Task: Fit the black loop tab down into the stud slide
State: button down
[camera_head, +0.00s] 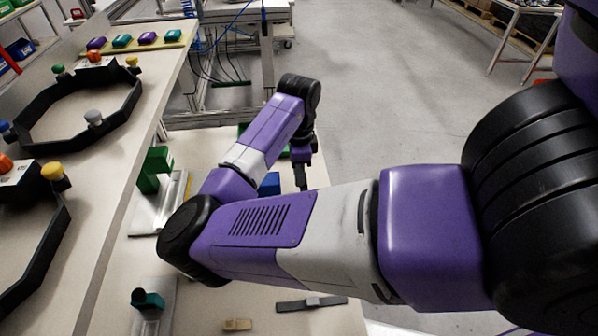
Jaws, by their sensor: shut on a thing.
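My gripper (301,172) is small and dark in the head view, beyond my bent arm, pointing down over the pale bench. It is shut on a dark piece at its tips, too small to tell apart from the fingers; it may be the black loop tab. A blue block (269,184) stands just left of it, partly hidden by my arm. I cannot pick out the stud slide with certainty. A flat dark strip with a grey middle (311,303) lies on the near bench. Whether anything touches below my gripper cannot be told.
A green bracket (153,170) on a metal plate and a teal piece (147,300) stand left of my arm. A small tan block (237,325) lies at the front. Black octagonal frames (75,142) are on the left bench. Open floor lies at right.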

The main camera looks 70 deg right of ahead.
jog(key=shift+f+b, duration=1.65)
jog(key=shift+f, duration=1.1)
jog(key=shift+p, duration=0.45)
jog(key=shift+f+b, duration=0.65)
jog(key=shift+f, duration=0.35)
jog(key=c, duration=1.1)
grip_release()
jog(key=shift+c, duration=0.2)
jog(key=shift+r, duration=0.15)
notch_tip(320, 180, up, 8)
jog(key=shift+f, duration=0.2)
